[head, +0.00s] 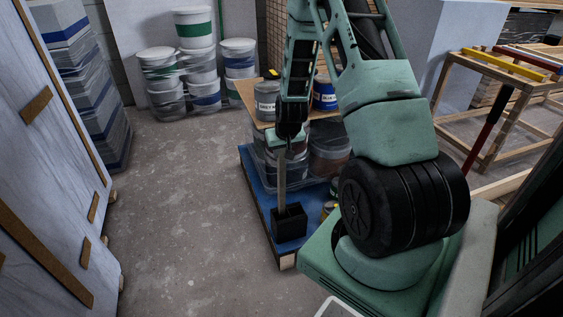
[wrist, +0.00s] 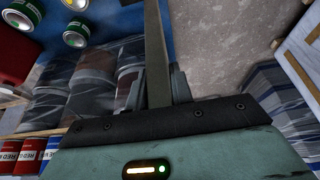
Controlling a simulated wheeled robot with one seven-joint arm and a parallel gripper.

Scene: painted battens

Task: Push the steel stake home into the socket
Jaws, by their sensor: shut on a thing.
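The steel stake (head: 282,178) is a long, narrow grey bar hanging nearly upright below my gripper (head: 286,146). My gripper is shut on its upper part. The socket (head: 289,224) is a black block near the front left edge of a blue pallet (head: 262,205). The stake's lower end meets the top of the socket; I cannot tell how deep it is in. In the wrist view the stake (wrist: 157,50) runs from my gripper (wrist: 160,103) to the top edge, so its far end and the socket are out of that view.
Wrapped buckets (head: 328,150) stand on the pallet behind the stake, under a wooden board with cans (head: 267,98). A white panel with wooden battens (head: 50,170) is at left. Wooden trestles (head: 500,105) stand at right. The concrete floor (head: 185,200) left of the pallet is clear.

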